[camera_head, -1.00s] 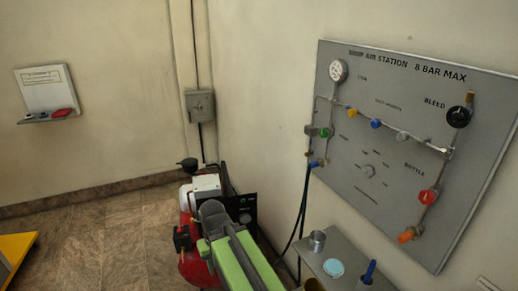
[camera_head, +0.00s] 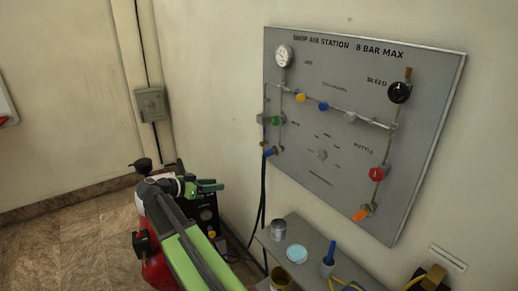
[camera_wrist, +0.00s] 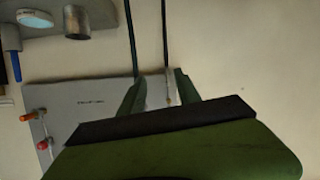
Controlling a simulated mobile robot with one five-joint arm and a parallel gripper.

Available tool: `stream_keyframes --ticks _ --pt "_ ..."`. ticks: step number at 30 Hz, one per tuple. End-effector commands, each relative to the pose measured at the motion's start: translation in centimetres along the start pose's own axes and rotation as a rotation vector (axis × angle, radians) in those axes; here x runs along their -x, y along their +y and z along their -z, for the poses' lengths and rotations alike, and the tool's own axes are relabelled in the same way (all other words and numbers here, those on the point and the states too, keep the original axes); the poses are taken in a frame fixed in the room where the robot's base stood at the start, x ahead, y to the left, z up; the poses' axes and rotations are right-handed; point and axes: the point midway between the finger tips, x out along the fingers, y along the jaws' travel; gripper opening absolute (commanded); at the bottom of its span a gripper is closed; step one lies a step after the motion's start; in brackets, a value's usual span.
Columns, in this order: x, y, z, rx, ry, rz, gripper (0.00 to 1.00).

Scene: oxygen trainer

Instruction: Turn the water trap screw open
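The grey air station panel (camera_head: 330,195) hangs on the wall, with a gauge, pipes and coloured valves. At its left edge are a green valve (camera_head: 276,120) and a blue fitting (camera_head: 269,152) with dark hoses below. I cannot tell which small part is the water trap screw. My gripper (camera_head: 212,185) is left of and below the panel, apart from it. In the wrist view, its green fingers (camera_wrist: 158,92) stand apart with nothing seen held between them. Part of the panel (camera_wrist: 85,105) shows upside down beyond them, and the palm hides the rest.
A grey shelf (camera_head: 318,253) under the panel carries a metal cup (camera_head: 278,229), a pale blue disc (camera_head: 297,254) and a blue-handled tool (camera_head: 330,252). A red compressor (camera_head: 154,270) stands beside my arm. Dark hoses (camera_head: 263,200) hang near the gripper. A wall box (camera_head: 150,104) is behind.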

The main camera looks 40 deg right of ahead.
Motion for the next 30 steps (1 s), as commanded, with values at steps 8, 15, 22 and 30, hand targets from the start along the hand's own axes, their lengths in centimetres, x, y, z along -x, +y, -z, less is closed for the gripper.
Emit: stream_keyframes --ticks 8,15,22,30 --pt "-1.6 -1.1 9.2 -0.411 0.363 -0.020 0.39" --pt "-3.0 -0.8 9.9 -0.420 0.370 -0.021 0.39" --pt "-8.1 -0.3 11.7 -0.418 0.368 -0.021 0.39" --pt "-14.2 0.2 14.0 -0.418 0.367 -0.020 0.39"
